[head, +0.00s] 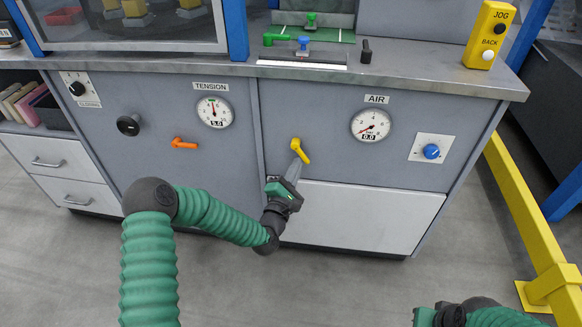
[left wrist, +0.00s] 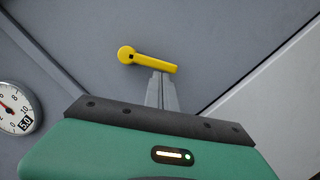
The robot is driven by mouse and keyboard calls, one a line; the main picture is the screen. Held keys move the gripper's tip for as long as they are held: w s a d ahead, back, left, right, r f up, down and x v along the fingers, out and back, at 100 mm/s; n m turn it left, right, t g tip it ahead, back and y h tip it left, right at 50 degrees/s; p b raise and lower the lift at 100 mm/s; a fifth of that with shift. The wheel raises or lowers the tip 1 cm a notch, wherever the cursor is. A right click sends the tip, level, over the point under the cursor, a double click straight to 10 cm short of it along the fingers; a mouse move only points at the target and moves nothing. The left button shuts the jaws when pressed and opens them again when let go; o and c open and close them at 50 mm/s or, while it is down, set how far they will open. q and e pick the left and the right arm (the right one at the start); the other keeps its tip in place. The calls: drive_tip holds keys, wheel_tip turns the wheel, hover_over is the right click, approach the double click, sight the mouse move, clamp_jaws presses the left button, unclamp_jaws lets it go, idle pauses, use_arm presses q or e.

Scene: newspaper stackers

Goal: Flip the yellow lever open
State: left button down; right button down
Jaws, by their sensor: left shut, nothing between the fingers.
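The yellow lever (head: 300,150) is on the grey cabinet front, left of the AIR gauge. In the head view its handle slants down to the right from its pivot. It also shows in the left wrist view (left wrist: 150,60), with the round pivot at the left end. My left gripper (head: 298,166) is shut and empty, with its fingertips close below the handle. In the left wrist view the fingertips (left wrist: 161,76) meet the handle's lower edge near its free end; I cannot tell whether they touch. My right gripper is at the bottom edge, its fingers out of view.
The AIR gauge (head: 371,125) reads about 0.0, with a blue knob (head: 431,151) to its right. An orange lever (head: 184,143) and the TENSION gauge (head: 215,112) are to the left. The worktop edge (head: 280,72) overhangs above. A yellow rail (head: 525,220) stands at the right.

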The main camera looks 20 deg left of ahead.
use_arm(q)
drive_tip(key=d+n, duration=0.1)
drive_tip(key=n, duration=0.1)
drive_tip(key=n+y, duration=0.1)
drive_tip(key=n, duration=0.1)
drive_tip(key=d+r+n, duration=0.1)
drive_tip(key=n, duration=0.1)
drive_tip(key=shift+w+d+n+t+y, duration=0.25)
drive_tip(key=shift+d+n+t+y, duration=0.05)
drive_tip(key=shift+t+y, duration=0.1)
drive_tip(key=n, duration=0.2)
drive_tip(key=d+r+n+y, duration=0.1)
drive_tip(key=n, duration=0.1)
drive_tip(key=shift+w+d+r, duration=0.1)
drive_tip(key=shift+d+r+n+y, duration=0.15)
drive_tip(key=shift+r+n+y, duration=0.2)
drive_tip(key=shift+n, duration=0.4)
drive_tip(key=shift+d+r+n+y, duration=0.1)
drive_tip(key=shift+r+n+y, duration=0.1)
drive_tip(key=shift+n+y, duration=0.4)
drive_tip(key=shift+n, duration=0.25)
